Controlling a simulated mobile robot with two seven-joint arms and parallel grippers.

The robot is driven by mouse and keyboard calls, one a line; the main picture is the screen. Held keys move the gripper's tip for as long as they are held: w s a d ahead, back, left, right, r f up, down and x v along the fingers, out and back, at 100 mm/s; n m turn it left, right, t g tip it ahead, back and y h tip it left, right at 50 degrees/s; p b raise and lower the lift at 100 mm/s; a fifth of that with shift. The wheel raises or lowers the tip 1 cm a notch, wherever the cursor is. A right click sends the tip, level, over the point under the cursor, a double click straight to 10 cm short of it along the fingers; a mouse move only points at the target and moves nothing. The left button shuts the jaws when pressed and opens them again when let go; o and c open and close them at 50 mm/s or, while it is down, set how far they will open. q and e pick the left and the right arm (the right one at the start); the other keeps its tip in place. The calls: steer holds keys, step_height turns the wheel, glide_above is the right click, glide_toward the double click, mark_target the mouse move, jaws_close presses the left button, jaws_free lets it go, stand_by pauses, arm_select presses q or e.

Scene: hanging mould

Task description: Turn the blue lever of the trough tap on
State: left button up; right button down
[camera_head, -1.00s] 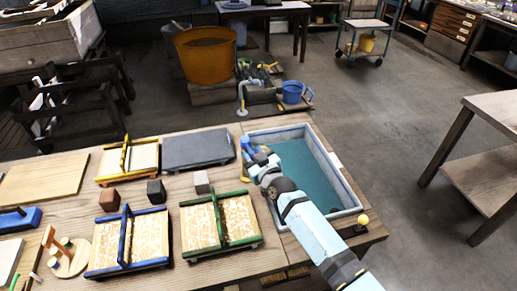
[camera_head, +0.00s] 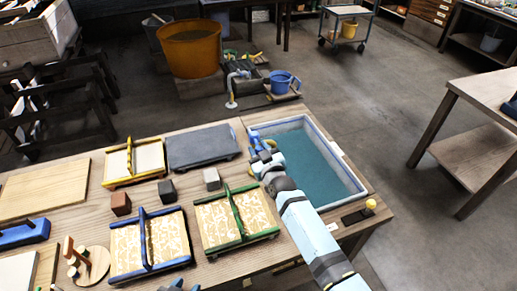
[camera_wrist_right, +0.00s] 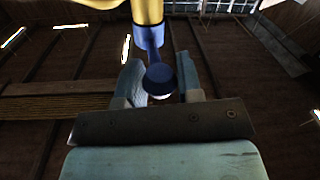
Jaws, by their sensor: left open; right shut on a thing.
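The trough (camera_head: 352,186) is a blue-grey rimmed basin of teal water at the table's right end. My right gripper (camera_head: 262,150) is at its back left corner, its light blue arm reaching across the near left side. In the right wrist view, the brass tap (camera_wrist_right: 147,11) comes down from the top, with the blue lever (camera_wrist_right: 158,78) below it between the fingers of my right gripper (camera_wrist_right: 160,75), which is shut on it. In the head view the gripper hides most of the tap. My left gripper (camera_head: 177,286) is open, only partly in view at the bottom edge.
Blue (camera_head: 150,240) and green (camera_head: 235,218) framed moulds, a yellow framed mould (camera_head: 133,160) and a grey slab (camera_head: 202,147) lie left of the trough. A yellow knob (camera_head: 370,204) stands at the near right table corner. An orange tub (camera_head: 190,48) stands behind.

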steer(key=shift+a+r, duration=0.1)
steer(key=shift+r, duration=0.05)
steer(key=c, duration=0.8)
jaws_free()
steer(key=shift+s+d+p, duration=0.25)
steer(key=shift+s+p, duration=0.2)
steer(key=shift+p, duration=0.05)
steer(key=p+v, duration=0.7)
steer(key=v, duration=0.5)
steer(key=shift+s+d, duration=0.15)
steer(key=shift+s, duration=0.25)
